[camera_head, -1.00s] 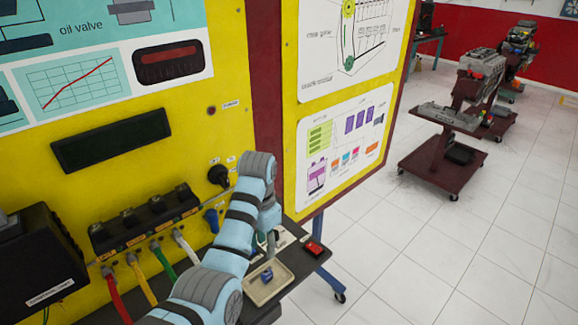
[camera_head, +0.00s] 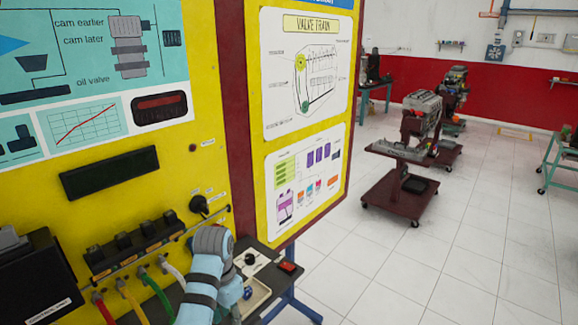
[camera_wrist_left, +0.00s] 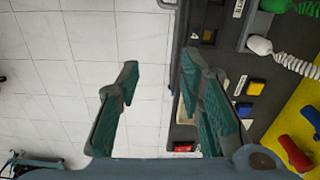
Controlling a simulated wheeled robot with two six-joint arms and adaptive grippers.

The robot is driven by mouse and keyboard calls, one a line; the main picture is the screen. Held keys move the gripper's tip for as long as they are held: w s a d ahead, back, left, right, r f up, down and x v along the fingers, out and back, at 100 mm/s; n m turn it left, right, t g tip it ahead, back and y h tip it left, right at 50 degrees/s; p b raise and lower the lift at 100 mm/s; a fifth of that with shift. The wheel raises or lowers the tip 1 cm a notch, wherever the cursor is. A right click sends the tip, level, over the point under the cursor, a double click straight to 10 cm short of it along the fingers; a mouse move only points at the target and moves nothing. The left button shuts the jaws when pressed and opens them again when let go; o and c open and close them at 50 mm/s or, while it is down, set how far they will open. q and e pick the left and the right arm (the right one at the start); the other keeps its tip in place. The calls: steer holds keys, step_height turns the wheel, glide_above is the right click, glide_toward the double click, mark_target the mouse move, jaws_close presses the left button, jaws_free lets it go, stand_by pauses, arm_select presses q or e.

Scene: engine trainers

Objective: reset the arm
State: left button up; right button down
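My light-blue arm with dark bands (camera_head: 205,285) rises from the bottom of the head view, in front of the yellow panel and over the dark bench. In the head view its gripper is hidden by the arm itself. In the left wrist view my left gripper (camera_wrist_left: 160,75) shows two green-padded fingers spread apart with nothing between them. White floor tiles and the edge of the dark bench (camera_wrist_left: 205,10) lie beyond the fingers. My right gripper is not in view.
The yellow panel (camera_head: 205,165) holds a row of black sockets with coloured hoses. A beige tray (camera_head: 262,293) with a small blue part and a red item (camera_head: 288,267) sit on the bench. A wheeled engine stand (camera_head: 400,195) stands farther right on open tiled floor.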

arm_select(q)
steer(key=s+a+f+n+t, duration=0.2)
steer(key=s+a+f+n, duration=0.35)
steer(key=s+f, duration=0.75)
steer(key=s+a+r+t, duration=0.1)
steer(key=s+a, duration=0.1)
steer(key=s, duration=0.6)
steer(key=s+a+r+t, duration=0.1)
steer(key=s+a, duration=0.2)
steer(key=s, duration=0.5)
step_height(320, 180, down, 22)
steer(key=s+a+n+g+y+b, duration=0.1)
steer(key=s+a+g+b, duration=0.1)
steer(key=b, duration=0.1)
steer(key=s+f+g+b, duration=0.1)
steer(key=s+f+b, duration=0.1)
steer(key=s+f, duration=1.1)
steer(key=shift+s+a+f+b, duration=0.3)
steer(key=shift+f+b, duration=0.1)
steer(key=shift+f, duration=0.55)
